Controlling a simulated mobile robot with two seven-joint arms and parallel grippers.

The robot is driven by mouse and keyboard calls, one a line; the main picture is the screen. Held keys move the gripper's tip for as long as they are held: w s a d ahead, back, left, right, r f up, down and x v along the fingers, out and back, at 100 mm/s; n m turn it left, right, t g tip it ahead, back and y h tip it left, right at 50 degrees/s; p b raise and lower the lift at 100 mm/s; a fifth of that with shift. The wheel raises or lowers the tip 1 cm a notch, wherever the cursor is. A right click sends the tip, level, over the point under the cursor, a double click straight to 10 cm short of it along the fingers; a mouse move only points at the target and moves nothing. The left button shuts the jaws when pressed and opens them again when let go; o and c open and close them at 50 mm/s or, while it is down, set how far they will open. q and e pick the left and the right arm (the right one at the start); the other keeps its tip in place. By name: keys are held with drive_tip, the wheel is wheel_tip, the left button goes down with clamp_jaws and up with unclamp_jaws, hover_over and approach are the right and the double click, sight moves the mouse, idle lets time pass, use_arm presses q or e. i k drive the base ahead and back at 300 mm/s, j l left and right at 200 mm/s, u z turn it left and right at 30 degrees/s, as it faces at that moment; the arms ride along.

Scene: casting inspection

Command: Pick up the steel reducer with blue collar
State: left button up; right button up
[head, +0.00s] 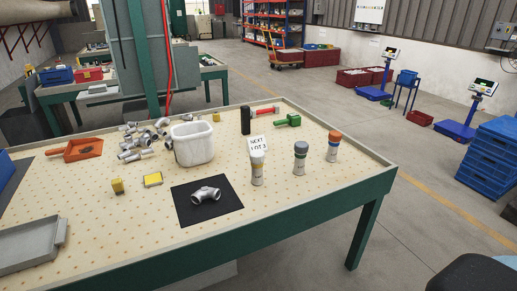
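A pile of grey steel fittings (132,154) lies on the pegboard-like table, left of a white bin. The pieces overlap, and I cannot make out a blue collar on any of them at this size. One more grey steel fitting (206,194), a branched or elbow piece, lies alone on a black mat (228,205) near the front of the table. No blue collar shows on it. Neither of my grippers is in view.
Blue crates (490,158) stand right of the table.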

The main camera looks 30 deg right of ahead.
sight(333, 147)
drive_tip(key=k+l, duration=0.1)
drive_tip(key=l, duration=0.4)
drive_tip(key=k+l, duration=0.1)
drive_tip(key=l, duration=0.9)
drive_tip(key=k+l, duration=0.15)
drive_tip(key=l, duration=0.3)
drive_tip(key=k+l, duration=0.1)
drive_tip(key=l, duration=0.4)
drive_tip(key=k+l, duration=0.1)
drive_tip(key=l, duration=0.4)
